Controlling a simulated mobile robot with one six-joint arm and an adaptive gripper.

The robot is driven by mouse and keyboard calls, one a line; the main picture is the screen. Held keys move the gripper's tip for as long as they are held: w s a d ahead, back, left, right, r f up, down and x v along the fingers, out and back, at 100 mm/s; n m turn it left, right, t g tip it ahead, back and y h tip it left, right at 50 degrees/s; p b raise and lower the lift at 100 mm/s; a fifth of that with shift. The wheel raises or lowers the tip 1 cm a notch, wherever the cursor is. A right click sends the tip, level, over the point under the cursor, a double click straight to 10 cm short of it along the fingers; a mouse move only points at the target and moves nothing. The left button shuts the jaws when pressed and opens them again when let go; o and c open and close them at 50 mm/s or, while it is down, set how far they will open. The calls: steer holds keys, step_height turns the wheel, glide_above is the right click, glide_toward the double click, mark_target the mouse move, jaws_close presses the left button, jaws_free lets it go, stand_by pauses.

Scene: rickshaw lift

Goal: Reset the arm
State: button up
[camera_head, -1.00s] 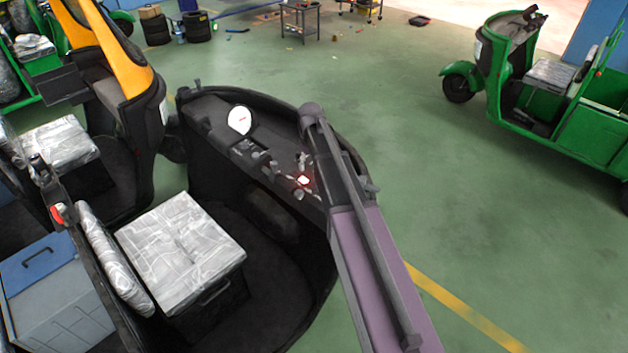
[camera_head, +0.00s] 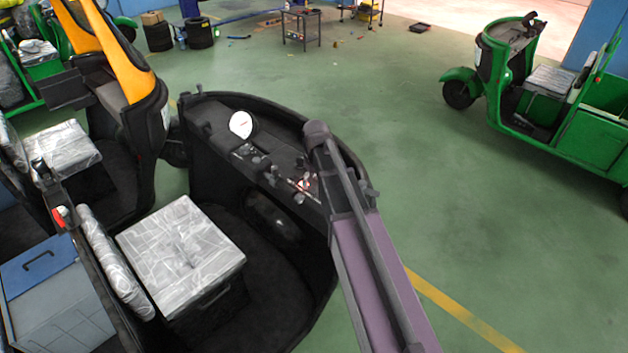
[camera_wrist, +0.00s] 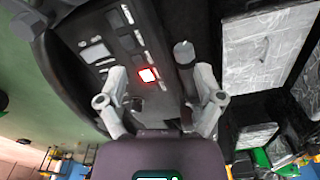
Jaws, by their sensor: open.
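My gripper (camera_wrist: 160,101) shows in the wrist view with its two grey fingers apart and nothing between them. It faces the dashboard (camera_wrist: 97,45) of a black rickshaw cab, where a red-lit button (camera_wrist: 147,75) glows just beyond the fingertips. In the head view my arm reaches from the lower right to the dashboard (camera_head: 287,135). The red-lit button (camera_head: 303,184) shows just left of the arm. The gripper itself cannot be made out there. A round white gauge (camera_head: 241,124) stands on the dashboard.
A plastic-wrapped seat (camera_head: 180,254) and a blue-lidded grey box (camera_head: 55,295) are at lower left. A yellow-and-black rickshaw (camera_head: 130,70) stands behind. A green rickshaw (camera_head: 545,85) is at right. The green floor (camera_head: 400,130) between is clear.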

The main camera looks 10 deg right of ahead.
steer(key=s+f+m+b, duration=0.3)
steer(key=s+f+b, duration=1.1)
steer(key=s, duration=0.4)
steer(key=shift+s+f+m, duration=0.15)
steer(key=shift+s+m, duration=0.15)
steer(key=shift+a, duration=0.1)
steer(key=c, duration=0.4)
